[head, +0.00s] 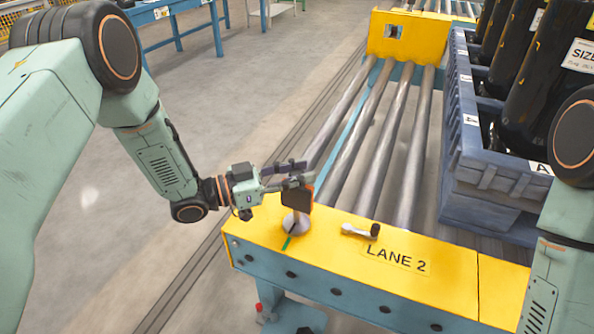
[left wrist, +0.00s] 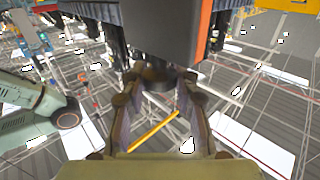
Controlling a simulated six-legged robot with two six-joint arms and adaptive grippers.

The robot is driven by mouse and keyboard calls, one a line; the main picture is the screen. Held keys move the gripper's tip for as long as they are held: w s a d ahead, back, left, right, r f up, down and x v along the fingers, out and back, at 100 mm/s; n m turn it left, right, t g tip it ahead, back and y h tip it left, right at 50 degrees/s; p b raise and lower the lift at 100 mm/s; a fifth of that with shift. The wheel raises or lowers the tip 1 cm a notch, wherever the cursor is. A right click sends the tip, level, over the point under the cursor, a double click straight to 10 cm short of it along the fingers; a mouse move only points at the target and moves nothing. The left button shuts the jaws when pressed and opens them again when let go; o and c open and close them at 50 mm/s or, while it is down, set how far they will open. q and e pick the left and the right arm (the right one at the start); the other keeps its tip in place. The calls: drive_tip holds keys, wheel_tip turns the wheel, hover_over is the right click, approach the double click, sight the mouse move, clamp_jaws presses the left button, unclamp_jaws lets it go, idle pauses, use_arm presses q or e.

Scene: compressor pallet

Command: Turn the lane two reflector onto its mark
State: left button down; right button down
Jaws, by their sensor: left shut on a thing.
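The lane two reflector (head: 297,199) is a small dark block with an orange edge. It stands on a round pale base (head: 297,224) on the yellow end plate (head: 440,284). A short green mark (head: 287,242) lies on the plate just in front of the base. My left gripper (head: 297,175) comes in from the left and is shut on the reflector's upper part. In the left wrist view the reflector (left wrist: 165,30) fills the top middle, at the fingers (left wrist: 157,85). My right arm shows at the right edge; its gripper is out of view.
Rollers (head: 372,150) run back to a yellow end piece (head: 408,35). A blue crate (head: 490,180) with black cylinders stands at right. Open floor lies left.

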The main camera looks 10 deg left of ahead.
idle(0.3)
use_arm(q)
drive_tip(key=c, duration=1)
unclamp_jaws()
drive_tip(key=v, duration=1.2)
drive_tip(key=shift+s, duration=0.2)
